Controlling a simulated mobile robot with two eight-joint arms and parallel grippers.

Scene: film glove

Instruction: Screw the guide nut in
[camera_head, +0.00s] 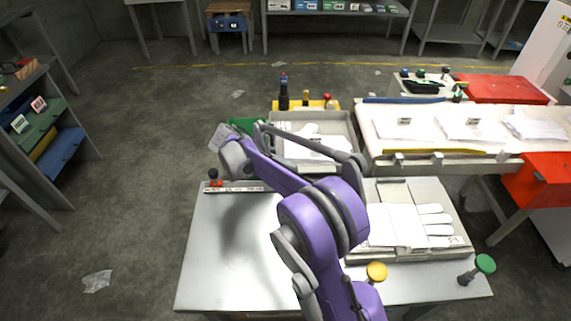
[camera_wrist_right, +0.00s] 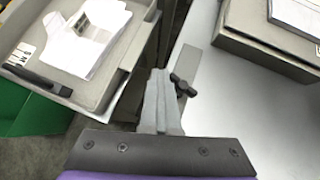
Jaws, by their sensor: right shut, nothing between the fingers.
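My right gripper (camera_wrist_right: 159,75) is shut and empty in the wrist view, its grey fingers together near the table's back edge. A small dark T-shaped knob (camera_wrist_right: 183,86), which looks like the guide nut, stands on a pale strip just right of the fingertips. I cannot tell whether they touch. In the head view a pale rail with markings (camera_head: 235,188) lies along the table's back edge. My purple right arm hides the rail's right part, and I cannot make out the fingertips there. My left gripper is out of view.
A grey tray with white gloves (camera_wrist_right: 147,15) sits behind the table (camera_head: 215,260). A glove fixture (camera_head: 455,245) stands on the table's right, with yellow (camera_head: 376,271) and green (camera_head: 485,263) knobs in front. The table's left is clear. A green bin (camera_wrist_right: 35,112) is beside the tray.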

